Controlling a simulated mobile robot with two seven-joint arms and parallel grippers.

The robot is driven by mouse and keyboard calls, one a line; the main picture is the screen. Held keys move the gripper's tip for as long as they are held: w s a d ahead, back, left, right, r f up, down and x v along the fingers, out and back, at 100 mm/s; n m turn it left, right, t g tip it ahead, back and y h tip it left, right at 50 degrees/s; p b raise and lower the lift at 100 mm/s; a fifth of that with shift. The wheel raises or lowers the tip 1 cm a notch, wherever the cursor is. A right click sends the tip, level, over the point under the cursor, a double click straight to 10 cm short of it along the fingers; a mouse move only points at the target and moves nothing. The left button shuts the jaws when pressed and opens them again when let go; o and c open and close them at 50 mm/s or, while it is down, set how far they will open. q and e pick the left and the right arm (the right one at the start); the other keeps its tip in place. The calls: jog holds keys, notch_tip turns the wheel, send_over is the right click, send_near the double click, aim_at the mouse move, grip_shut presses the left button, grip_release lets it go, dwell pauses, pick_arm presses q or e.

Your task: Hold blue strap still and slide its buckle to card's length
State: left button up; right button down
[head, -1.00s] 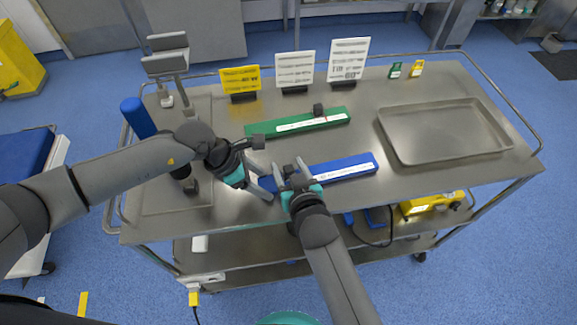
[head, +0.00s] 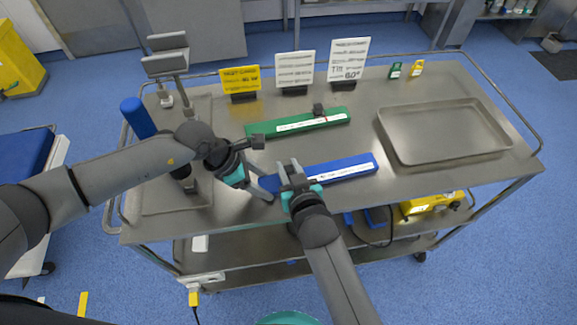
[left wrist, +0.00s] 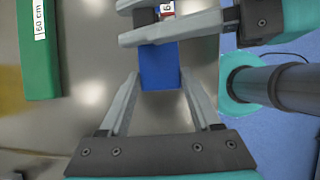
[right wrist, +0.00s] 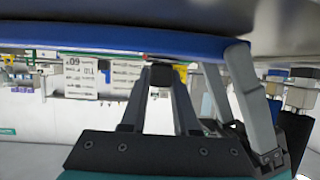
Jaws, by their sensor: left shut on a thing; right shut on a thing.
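The blue strap (head: 340,169) lies flat near the cart's front edge, with a white label strip along it. My left gripper (head: 266,187) is shut on the strap's left end, its fingers on either side of the blue end (left wrist: 160,72) in the left wrist view. My right gripper (head: 290,168) is just to the right of it, shut on the strap's dark buckle, a small block (right wrist: 160,78) between its fingers in the right wrist view. The buckle is mostly hidden in the head view. A yellow card (head: 240,80) and two white cards (head: 295,70) (head: 348,60) stand behind; their text is mostly unreadable.
A green strap (head: 280,126) with a dark buckle (head: 318,109) lies behind the blue one. An empty steel tray (head: 400,152) is at right. Small green (head: 395,70) and yellow (head: 416,68) items stand at the back. A blue cylinder (head: 138,117) stands at left.

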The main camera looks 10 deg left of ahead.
aim_at(328, 167)
pick_arm(q)
jog(key=shift+w, duration=0.1)
dwell(0.6)
pick_arm(e)
jog(key=w+d, duration=0.1)
jog(key=d, duration=0.2)
jog(key=w+d, duration=0.1)
jog(key=d, duration=0.2)
jog(key=w+d, duration=0.1)
jog(key=d, duration=0.2)
jog(key=shift+w+d, duration=0.3)
jog(key=shift+w, duration=0.05)
pick_arm(q)
jog(key=shift+a, duration=0.1)
pick_arm(e)
jog(key=c, duration=0.6)
grip_release()
jog(key=shift+a, duration=0.1)
jog(key=shift+c, duration=0.2)
jog(key=shift+s, duration=0.1)
jog(key=v, duration=1.2)
pick_arm(q)
jog(key=o, duration=1.4)
